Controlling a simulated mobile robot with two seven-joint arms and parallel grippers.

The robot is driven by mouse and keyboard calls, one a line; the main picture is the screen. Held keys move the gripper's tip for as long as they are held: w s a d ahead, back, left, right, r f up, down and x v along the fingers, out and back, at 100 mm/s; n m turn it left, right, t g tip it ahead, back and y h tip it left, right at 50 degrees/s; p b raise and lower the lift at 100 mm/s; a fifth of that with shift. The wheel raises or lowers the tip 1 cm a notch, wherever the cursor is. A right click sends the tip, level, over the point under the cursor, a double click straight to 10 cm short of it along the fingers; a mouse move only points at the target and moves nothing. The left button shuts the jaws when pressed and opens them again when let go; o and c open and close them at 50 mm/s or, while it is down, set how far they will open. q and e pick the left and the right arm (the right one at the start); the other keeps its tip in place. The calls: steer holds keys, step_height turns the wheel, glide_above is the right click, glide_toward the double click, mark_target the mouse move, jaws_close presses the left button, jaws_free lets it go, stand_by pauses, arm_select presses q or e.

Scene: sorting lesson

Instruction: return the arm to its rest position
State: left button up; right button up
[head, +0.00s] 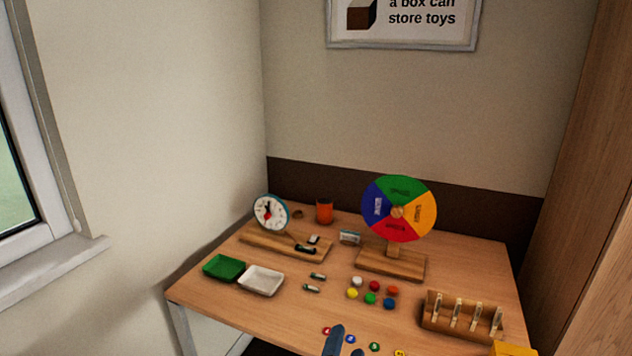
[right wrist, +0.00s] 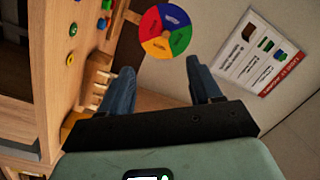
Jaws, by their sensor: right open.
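My right gripper (head: 346,340) shows at the bottom edge of the head view, in front of the table's near edge, with only its dark blue fingers visible. In the right wrist view, my right gripper (right wrist: 160,66) has its two blue fingers spread wide with nothing between them. The rest of the right arm is out of the head view. My left gripper is not in view.
The wooden table (head: 225,308) holds a green tray (head: 224,267), a white tray (head: 261,280), a colour wheel (head: 399,209), a dial (head: 270,213), an orange cup (head: 324,211), several coloured buttons and a wooden clip rack (head: 461,316). A yellow object (head: 512,349) is at lower right.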

steer(key=s+d+f+n+g+y+p, duration=0.25)
steer(key=f+n+g+p, duration=0.2)
steer(key=f, duration=0.55)
steer(key=s+d+f+n+g+y+p, duration=0.25)
steer(key=f+p, duration=0.25)
steer(key=f, duration=0.6)
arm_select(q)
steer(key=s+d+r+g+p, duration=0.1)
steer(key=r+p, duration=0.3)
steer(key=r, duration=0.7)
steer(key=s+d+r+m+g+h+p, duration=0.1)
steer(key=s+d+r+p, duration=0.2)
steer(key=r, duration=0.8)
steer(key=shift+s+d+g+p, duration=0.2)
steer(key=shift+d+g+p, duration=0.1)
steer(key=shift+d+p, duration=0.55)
arm_select(e)
steer(key=s+f+n+g+y, duration=0.1)
steer(key=s+f+g, duration=0.1)
steer(key=s, duration=0.7)
steer(key=s+d+f+n+g+y, duration=0.1)
steer(key=s+f+g, duration=0.1)
steer(key=s+g, duration=0.3)
steer(key=s+d+f+n+g+y, duration=0.1)
steer(key=s+g, duration=0.3)
steer(key=s, duration=0.9)
steer(key=shift+d+f+y, duration=0.25)
steer(key=shift+f+y, duration=0.05)
steer(key=shift+f, duration=0.3)
